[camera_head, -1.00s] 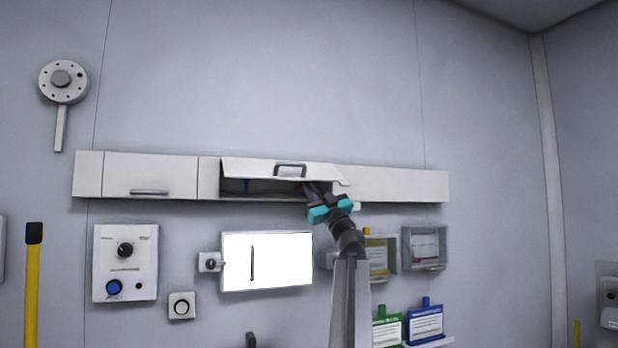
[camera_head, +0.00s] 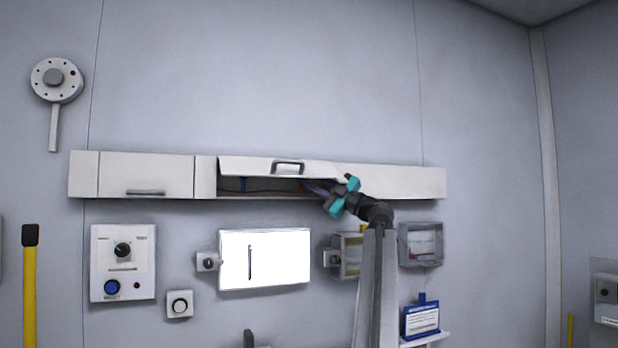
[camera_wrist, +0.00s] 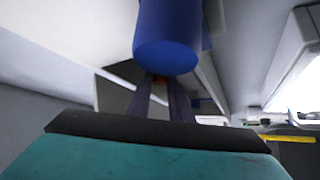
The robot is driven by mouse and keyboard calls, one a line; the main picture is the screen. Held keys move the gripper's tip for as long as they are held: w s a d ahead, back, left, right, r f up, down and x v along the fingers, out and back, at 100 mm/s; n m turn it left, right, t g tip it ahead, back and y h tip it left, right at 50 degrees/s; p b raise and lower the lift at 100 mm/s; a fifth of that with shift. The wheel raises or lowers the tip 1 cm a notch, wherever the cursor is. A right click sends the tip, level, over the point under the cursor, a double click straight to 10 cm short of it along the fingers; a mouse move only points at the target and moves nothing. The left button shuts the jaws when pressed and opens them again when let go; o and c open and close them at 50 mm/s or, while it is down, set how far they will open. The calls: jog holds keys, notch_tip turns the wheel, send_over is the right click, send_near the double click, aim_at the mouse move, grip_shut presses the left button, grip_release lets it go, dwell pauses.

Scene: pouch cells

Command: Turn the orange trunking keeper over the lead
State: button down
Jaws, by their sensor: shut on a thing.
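The trunking (camera_head: 400,183) runs along the wall, with one lid (camera_head: 250,167) raised in the head view. A dark lead (camera_head: 268,191) runs inside the opening. My gripper (camera_head: 308,187) reaches into the right end of the opening from the right. A large blue cylinder (camera_wrist: 168,50) hangs close to the wrist camera and hides what lies above. Whether the keeper lies over the lead cannot be told.
Below are a white lit panel (camera_head: 265,260), a control box (camera_head: 123,262), a clear-fronted box (camera_head: 421,245) and a blue card holder (camera_head: 422,318).

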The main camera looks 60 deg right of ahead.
jog(key=shift+f+n+g+p, duration=0.1)
jog(key=shift+n+g+p, duration=0.2)
jog(key=shift+n+p, duration=0.2)
jog(key=c, duration=1.6)
grip_release()
jog(key=shift+s, duration=0.1)
